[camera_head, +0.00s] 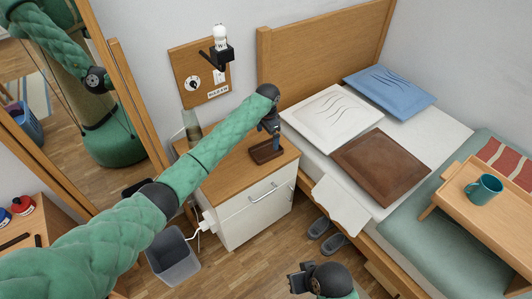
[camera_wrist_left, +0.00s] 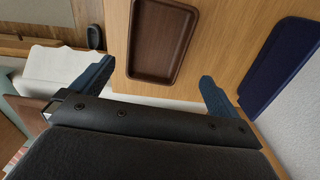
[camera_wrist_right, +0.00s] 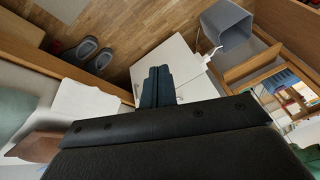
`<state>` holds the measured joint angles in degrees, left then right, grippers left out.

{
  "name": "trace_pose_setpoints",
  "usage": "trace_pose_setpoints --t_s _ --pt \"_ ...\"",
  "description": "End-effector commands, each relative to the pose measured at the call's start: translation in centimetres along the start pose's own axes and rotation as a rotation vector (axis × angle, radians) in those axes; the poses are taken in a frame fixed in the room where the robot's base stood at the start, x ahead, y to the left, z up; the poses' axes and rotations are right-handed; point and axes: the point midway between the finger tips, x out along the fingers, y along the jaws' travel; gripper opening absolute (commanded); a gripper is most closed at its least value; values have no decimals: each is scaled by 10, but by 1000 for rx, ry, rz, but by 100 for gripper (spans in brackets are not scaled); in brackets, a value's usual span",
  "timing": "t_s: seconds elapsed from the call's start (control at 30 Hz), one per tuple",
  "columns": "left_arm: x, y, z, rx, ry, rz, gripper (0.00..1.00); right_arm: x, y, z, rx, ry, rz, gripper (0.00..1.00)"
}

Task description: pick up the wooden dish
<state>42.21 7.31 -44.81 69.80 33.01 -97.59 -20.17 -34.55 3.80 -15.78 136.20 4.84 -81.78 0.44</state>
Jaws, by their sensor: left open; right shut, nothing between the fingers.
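The wooden dish (camera_head: 266,152) is a dark brown rectangular tray with a raised rim. It lies flat on the light wood top of the nightstand (camera_head: 216,170). My left gripper (camera_head: 271,126) is above the dish, pointing down, and partly overlaps it in the head view. In the left wrist view the dish (camera_wrist_left: 160,42) lies ahead, between and beyond the two spread blue fingers (camera_wrist_left: 158,82), and looks empty. The fingers do not appear to touch it. My right gripper (camera_wrist_right: 157,85) is shut and empty, low in front of the nightstand; it shows at the bottom of the head view (camera_head: 297,279).
The nightstand has a white front with a handle (camera_head: 257,198). A bed with cushions (camera_head: 381,166) stands to the right, bearing a wooden tray table with a teal mug (camera_head: 484,189). A grey bin (camera_head: 174,257) and slippers (camera_head: 334,243) are on the floor. A wall board (camera_head: 191,66) hangs behind.

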Motion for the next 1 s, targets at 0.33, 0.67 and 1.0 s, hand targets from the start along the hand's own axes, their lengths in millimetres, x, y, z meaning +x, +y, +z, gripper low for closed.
trace_pose_setpoints --t_s 0.33,0.67,1.0 --pt "33 5 7 -1 -2 1 100 -12 6 3 10 -30 17 0" --pt "68 7 11 -1 0 1 100 -27 13 3 19 -53 37 0" --pt "69 7 11 0 0 0 82 -26 12 1 19 -49 35 0"
